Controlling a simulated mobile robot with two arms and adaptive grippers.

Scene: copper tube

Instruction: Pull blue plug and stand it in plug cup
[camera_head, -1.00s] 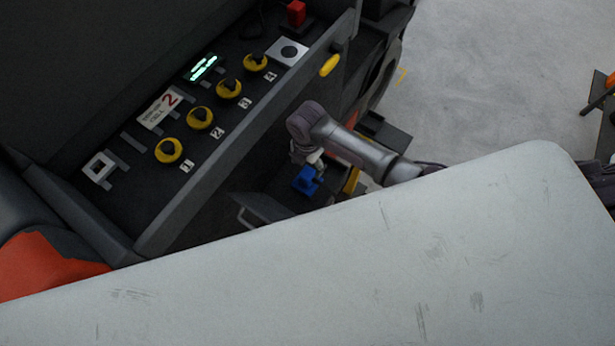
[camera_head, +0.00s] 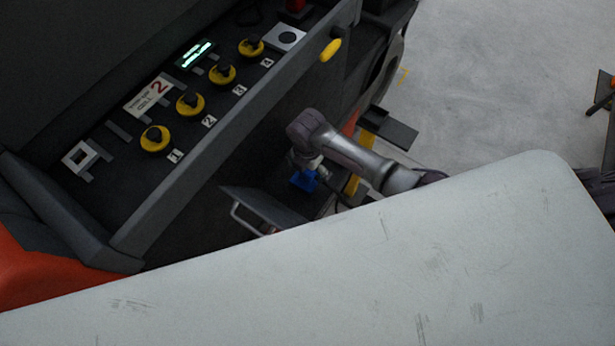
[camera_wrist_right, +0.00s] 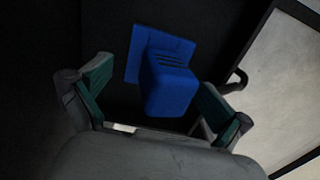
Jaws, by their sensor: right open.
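The blue plug (camera_wrist_right: 168,85) sits between the two spread fingers of my right gripper (camera_wrist_right: 155,92) in the right wrist view. It has a flat square blue flange behind a ribbed block, against a dark surface. A gap shows on the finger sides, and I cannot tell whether either finger touches it. In the head view the blue plug (camera_head: 304,180) is small and partly covered by my right gripper (camera_head: 305,168), which reaches in from the right. I cannot make out the plug cup. My left gripper is not in view.
A dark control panel with several yellow knobs (camera_head: 222,73) slopes across the upper left. A large pale panel (camera_head: 330,270) fills the lower foreground. A dark flap with a handle (camera_head: 262,208) is left of the plug. Open floor (camera_head: 500,70) lies upper right.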

